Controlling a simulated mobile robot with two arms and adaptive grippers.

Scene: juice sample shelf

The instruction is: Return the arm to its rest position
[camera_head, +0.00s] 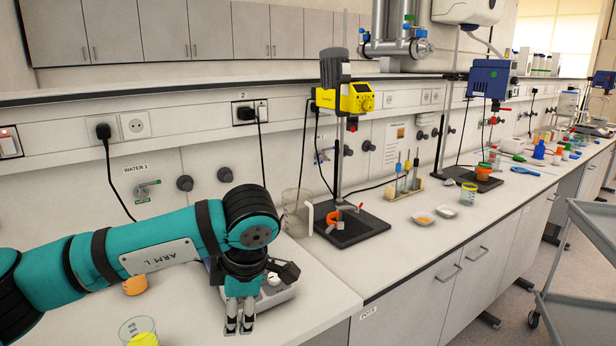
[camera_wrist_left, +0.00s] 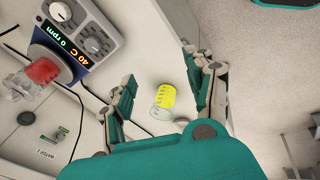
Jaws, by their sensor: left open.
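My left arm, teal and black, reaches in from the left in the head view. Its gripper (camera_head: 239,328) points down in front of a grey stirrer (camera_head: 278,298), which it partly hides. In the left wrist view the gripper (camera_wrist_left: 163,88) is open, its two fingers apart with nothing held. A clear beaker with yellow contents (camera_wrist_left: 166,96) shows between the fingers in that picture, standing off on the bench. In the head view this beaker (camera_head: 142,338) is at the bottom edge, left of the gripper. My right gripper is not in view.
The stirrer (camera_wrist_left: 88,32) shows 0 rpm and 40 C. An orange item (camera_head: 135,286) sits below my arm. A glass jug (camera_head: 297,212) and yellow overhead stirrer (camera_head: 345,98) stand behind. A grey cart (camera_head: 580,310) is at right.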

